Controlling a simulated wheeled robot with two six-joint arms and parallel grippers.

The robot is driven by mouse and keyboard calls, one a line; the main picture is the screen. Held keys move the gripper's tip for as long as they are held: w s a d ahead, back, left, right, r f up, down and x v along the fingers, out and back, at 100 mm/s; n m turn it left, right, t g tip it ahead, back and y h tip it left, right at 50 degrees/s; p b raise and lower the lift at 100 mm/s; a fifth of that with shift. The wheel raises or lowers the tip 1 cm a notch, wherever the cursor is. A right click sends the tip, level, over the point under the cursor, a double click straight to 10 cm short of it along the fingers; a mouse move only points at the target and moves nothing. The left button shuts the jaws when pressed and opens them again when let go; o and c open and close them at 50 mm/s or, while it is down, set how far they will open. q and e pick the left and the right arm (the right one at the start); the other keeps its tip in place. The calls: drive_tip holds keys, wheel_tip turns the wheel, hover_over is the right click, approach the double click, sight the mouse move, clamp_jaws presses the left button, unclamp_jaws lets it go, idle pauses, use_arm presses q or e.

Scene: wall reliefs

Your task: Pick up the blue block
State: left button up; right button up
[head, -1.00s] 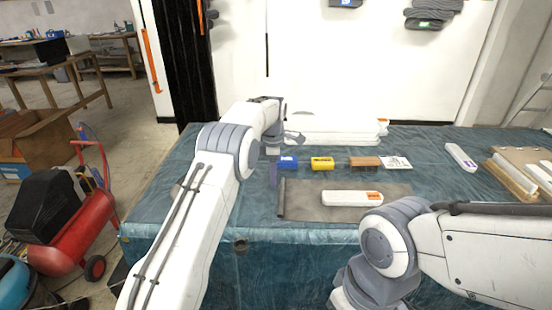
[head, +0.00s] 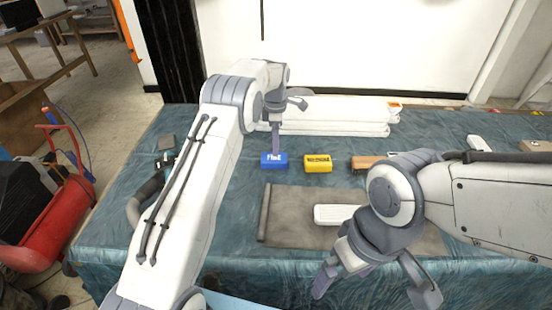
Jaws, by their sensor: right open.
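The blue block (head: 274,162), with white print on its front, lies on the teal cloth of the table left of the yellow block. My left gripper (head: 277,146) points down right at it, its fingertips overlapping the block's upper back edge in the picture. The fingers line up in this view, so I cannot tell whether they are apart, or whether they touch the block. My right gripper (head: 343,280) is open and empty over the table's near part, in front of the grey mat and away from the block.
A yellow block (head: 318,164) and a brown brush-like block (head: 365,162) stand in a row to the right. A white case (head: 336,215) lies on the grey mat (head: 290,205). White stacked slabs (head: 345,116) are behind. A red tank (head: 42,225) stands on the floor at left.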

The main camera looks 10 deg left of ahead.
sight(274, 161)
use_arm(q)
drive_tip(key=shift+a+f, duration=0.2)
drive_tip(key=shift+f, duration=0.8)
drive_tip(key=shift+s+f+p, duration=0.25)
drive_tip(key=shift+f+p, duration=0.05)
drive_tip(key=shift+f, duration=1.1)
drive_tip(key=shift+s+f+p, duration=0.2)
drive_tip(key=shift+f+p, duration=0.1)
drive_tip(key=shift+f, duration=1.05)
drive_tip(key=c, duration=1.4)
drive_tip(key=shift+r, duration=0.1)
